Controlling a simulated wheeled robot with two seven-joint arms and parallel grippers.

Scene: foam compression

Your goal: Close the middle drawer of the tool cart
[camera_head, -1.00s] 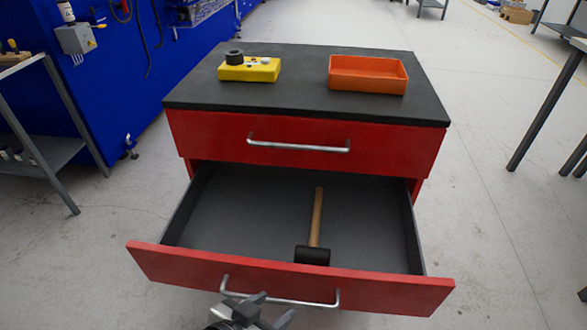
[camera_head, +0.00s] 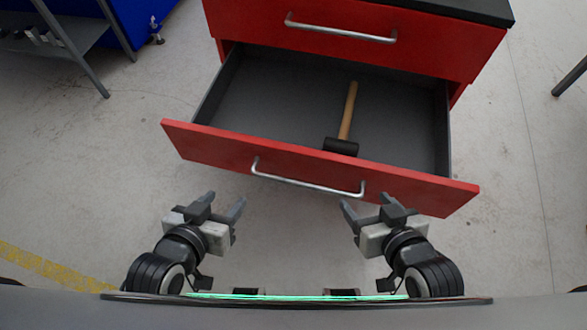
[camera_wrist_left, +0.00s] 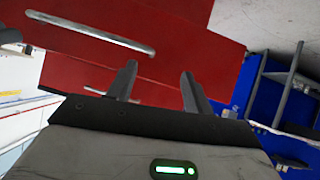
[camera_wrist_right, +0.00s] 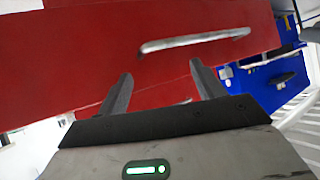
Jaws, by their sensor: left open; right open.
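The red tool cart (camera_head: 425,32) has its middle drawer (camera_head: 215,146) pulled well out. A silver bar handle (camera_head: 308,184) runs across the drawer front. A mallet (camera_head: 347,115) with a wooden handle and black head lies inside. My left gripper (camera_head: 226,203) is open and empty in front of the drawer's left part, apart from it. My right gripper (camera_head: 365,207) is open and empty in front of the handle's right end; I cannot tell the exact gap. Both wrist views show red fronts and a handle beyond the open fingers (camera_wrist_left: 158,82) and (camera_wrist_right: 160,82).
The top drawer (camera_head: 270,20) above is shut, with its own silver handle (camera_head: 340,30). A grey metal shelf stand (camera_head: 75,50) stands at the upper left beside a blue panel.

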